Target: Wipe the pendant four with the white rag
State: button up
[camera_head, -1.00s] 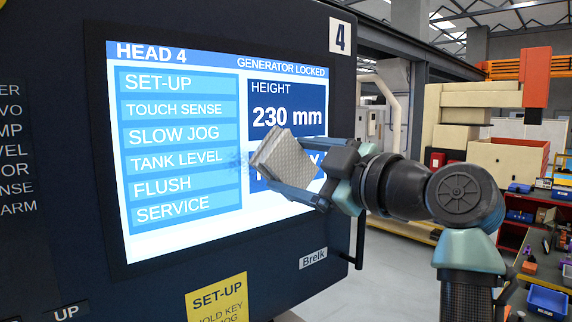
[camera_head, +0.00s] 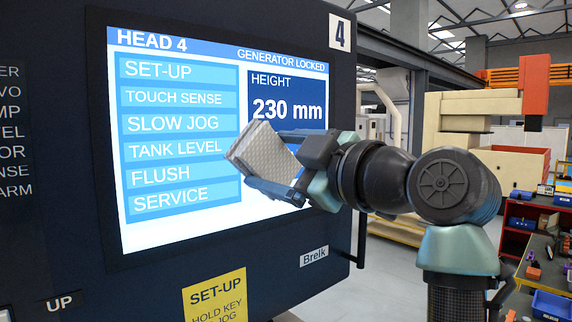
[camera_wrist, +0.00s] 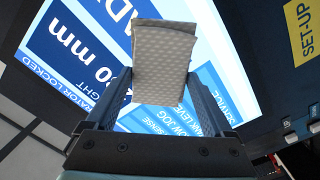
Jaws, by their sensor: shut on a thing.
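The pendant four (camera_head: 85,215) is a dark panel with a "4" label and a lit screen (camera_head: 225,215) headed "HEAD 4". My gripper (camera_head: 268,161) is in front of the middle of the screen, shut on the white rag (camera_head: 258,146). The rag looks pale grey, folded into a textured pad, tilted between the fingers. It also shows in the wrist view (camera_wrist: 163,55), in front of the screen. Whether it touches the glass I cannot tell. The rag and gripper hide part of the screen's lower right. No smudge shows on the uncovered glass.
A yellow "SET-UP" label (camera_head: 215,296) is below the screen, and a dark handle (camera_head: 361,240) is on the panel's right edge. At the right are a bench with blue bins (camera_head: 550,304) and a cream and orange machine (camera_head: 470,108). Open floor lies between.

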jog(key=shift+s+a+b, duration=0.4)
jog(key=shift+s+a, duration=0.2)
jog(key=shift+a, duration=0.3)
jog(key=shift+s+a+b, duration=0.35)
jog(key=shift+s+a, duration=0.25)
jog(key=shift+a, duration=0.3)
jog(key=shift+s+a+b, duration=0.4)
jog(key=shift+s+a, duration=0.2)
jog(key=shift+a, duration=0.3)
jog(key=shift+b+v, duration=0.75)
jog(key=shift+v, duration=2.2)
jog(key=shift+d, duration=0.15)
jog(key=shift+b+v, duration=0.35)
jog(key=shift+v, duration=1.15)
jog(key=shift+w, duration=0.1)
